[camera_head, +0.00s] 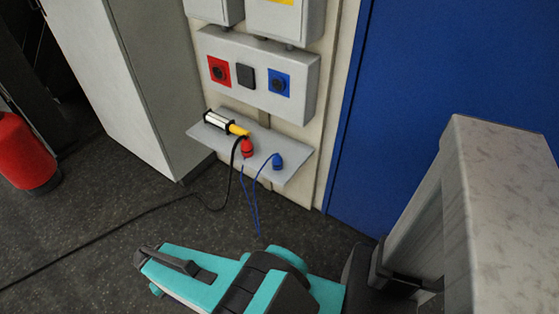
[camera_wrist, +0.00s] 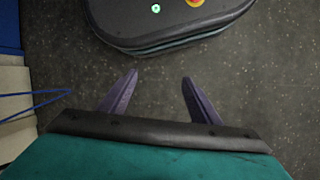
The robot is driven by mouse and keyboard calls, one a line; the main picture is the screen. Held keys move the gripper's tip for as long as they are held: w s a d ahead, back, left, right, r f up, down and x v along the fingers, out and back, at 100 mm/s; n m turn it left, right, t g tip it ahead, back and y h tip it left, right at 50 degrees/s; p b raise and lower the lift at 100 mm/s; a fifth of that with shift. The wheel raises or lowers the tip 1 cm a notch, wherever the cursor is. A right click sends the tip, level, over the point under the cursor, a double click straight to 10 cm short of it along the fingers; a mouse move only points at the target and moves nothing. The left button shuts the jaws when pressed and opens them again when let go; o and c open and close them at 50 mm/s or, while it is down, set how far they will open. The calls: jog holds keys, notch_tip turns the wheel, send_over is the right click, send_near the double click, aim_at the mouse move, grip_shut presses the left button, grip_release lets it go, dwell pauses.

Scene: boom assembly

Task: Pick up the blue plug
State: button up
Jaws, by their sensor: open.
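The blue plug (camera_head: 277,161) stands on the small grey shelf (camera_head: 222,146) below the socket panel, near the shelf's right end. A thin blue cable (camera_head: 255,208) hangs from it over the shelf's front edge. My gripper (camera_wrist: 160,77) shows in the wrist view with its two purple fingers spread and only dark floor between them. It is empty and away from the plug. The plug is not visible in the wrist view, where blue cable (camera_wrist: 35,93) shows at the left. In the head view my teal arm is low in front of the shelf, and the fingers cannot be made out.
A red plug (camera_head: 247,148) and a yellow-handled lamp (camera_head: 219,122) with black cable sit left of the blue plug. Above is a panel (camera_head: 302,97) with red, black and blue sockets.

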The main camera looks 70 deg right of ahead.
jog(key=w+d+r+m+t, duration=0.1)
jog(key=w+d+r+m, duration=0.2)
jog(key=d, duration=0.4)
jog(key=w+d+r+m, duration=0.2)
jog(key=w+d+m, duration=0.1)
jog(key=d, duration=0.5)
jog(key=m+h, duration=0.3)
jog(key=m, duration=1.3)
send_near(275, 156)
jog(key=shift+a+r, duration=0.1)
jog(key=shift+p+x, duration=0.45)
jog(key=shift+x, duration=3.85)
jog(key=shift+w, duration=0.1)
